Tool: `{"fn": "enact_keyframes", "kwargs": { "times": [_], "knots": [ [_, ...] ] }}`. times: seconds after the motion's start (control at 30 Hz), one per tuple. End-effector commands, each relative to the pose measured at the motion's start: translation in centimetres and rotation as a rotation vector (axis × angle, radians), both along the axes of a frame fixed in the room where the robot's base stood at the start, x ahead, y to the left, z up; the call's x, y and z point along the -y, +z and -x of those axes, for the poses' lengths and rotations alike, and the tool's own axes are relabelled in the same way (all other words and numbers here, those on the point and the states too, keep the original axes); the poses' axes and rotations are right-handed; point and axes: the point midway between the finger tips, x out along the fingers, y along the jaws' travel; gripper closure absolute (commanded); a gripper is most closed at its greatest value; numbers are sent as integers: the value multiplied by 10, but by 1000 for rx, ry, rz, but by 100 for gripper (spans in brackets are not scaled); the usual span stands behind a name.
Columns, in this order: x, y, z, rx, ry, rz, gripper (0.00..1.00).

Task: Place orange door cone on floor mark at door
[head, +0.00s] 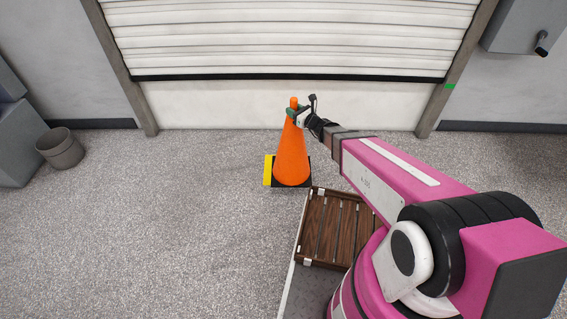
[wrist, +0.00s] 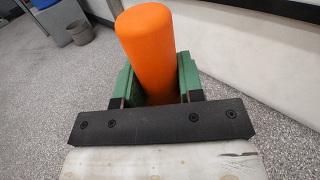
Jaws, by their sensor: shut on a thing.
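The orange cone (head: 291,158) stands upright in front of the door (head: 290,40), on a black base. A yellow floor mark (head: 268,170) shows at the left edge of the base; the rest of the mark is hidden under or behind it. My gripper (head: 297,114) is shut on the cone near its top, reaching in from the right. In the wrist view the cone's orange top (wrist: 150,45) sits between the two green fingers. Whether the base touches the floor is hard to tell.
A brown slatted wooden rack (head: 330,228) lies below my arm, near the cone's right side. A grey bin (head: 60,148) stands by the left wall, and a grey box (head: 515,35) hangs on the right wall. The floor left of the cone is clear.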

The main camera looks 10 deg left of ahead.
Motion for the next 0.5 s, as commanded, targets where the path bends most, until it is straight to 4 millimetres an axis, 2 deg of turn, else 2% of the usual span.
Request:
{"fn": "enact_keyframes", "kwargs": {
  "times": [0.17,0.5],
  "knots": [
    [-9,-8,-9,1,2,-3,100],
    [-40,-41,-55,1,2,-4,100]
  ]
}}
